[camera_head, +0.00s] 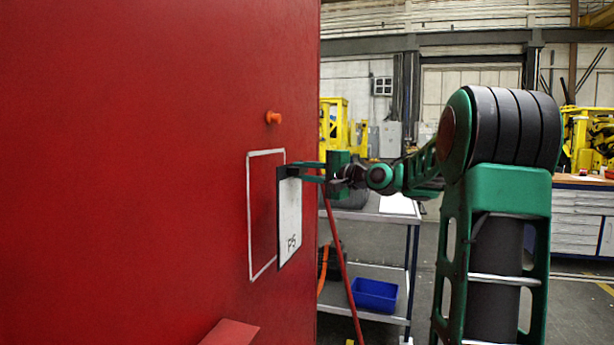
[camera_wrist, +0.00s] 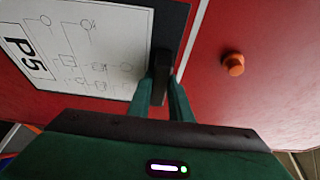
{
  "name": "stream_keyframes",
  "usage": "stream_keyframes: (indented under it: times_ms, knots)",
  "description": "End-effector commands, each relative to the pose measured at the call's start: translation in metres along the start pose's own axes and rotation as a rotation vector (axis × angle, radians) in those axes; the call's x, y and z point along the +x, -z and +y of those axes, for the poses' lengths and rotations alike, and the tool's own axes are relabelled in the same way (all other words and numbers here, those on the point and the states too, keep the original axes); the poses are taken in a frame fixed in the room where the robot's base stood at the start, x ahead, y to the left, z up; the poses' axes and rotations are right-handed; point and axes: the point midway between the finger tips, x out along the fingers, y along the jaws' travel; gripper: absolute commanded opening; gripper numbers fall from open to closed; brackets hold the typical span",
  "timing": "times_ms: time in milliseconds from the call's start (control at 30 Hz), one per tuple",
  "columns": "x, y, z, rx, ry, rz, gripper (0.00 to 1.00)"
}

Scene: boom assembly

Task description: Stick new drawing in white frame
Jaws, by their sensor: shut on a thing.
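The drawing (camera_head: 289,220) is a white sheet marked P5 with a dark border along its top. In the wrist view the drawing (camera_wrist: 95,50) shows line symbols and its dark edge. My gripper (camera_head: 287,171) is shut on its top edge; the fingers (camera_wrist: 163,85) also show in the wrist view. The drawing hangs upright close to the red panel. The white frame (camera_head: 249,215) is a painted outline on the panel. The drawing overlaps its right side in the head view, and part of the frame is hidden. I cannot tell whether the drawing touches the panel.
The red panel (camera_head: 120,170) fills the left. An orange knob (camera_head: 273,117) sticks out above the frame, and a red ledge (camera_head: 230,332) juts out below. Behind stands a cart (camera_head: 385,213) with a blue bin (camera_head: 375,294) on its lower shelf.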

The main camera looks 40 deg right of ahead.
Motion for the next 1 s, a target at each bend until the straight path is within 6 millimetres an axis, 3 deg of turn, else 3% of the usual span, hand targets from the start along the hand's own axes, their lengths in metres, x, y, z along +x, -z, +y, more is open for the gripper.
stream_keyframes:
  times_ms: [600, 1000]
  knots:
    - [0.048, -0.021, -0.001, -0.001, 0.001, -0.002, 0.00]
    - [0.059, -0.025, -0.001, -0.001, 0.001, 0.000, 0.00]
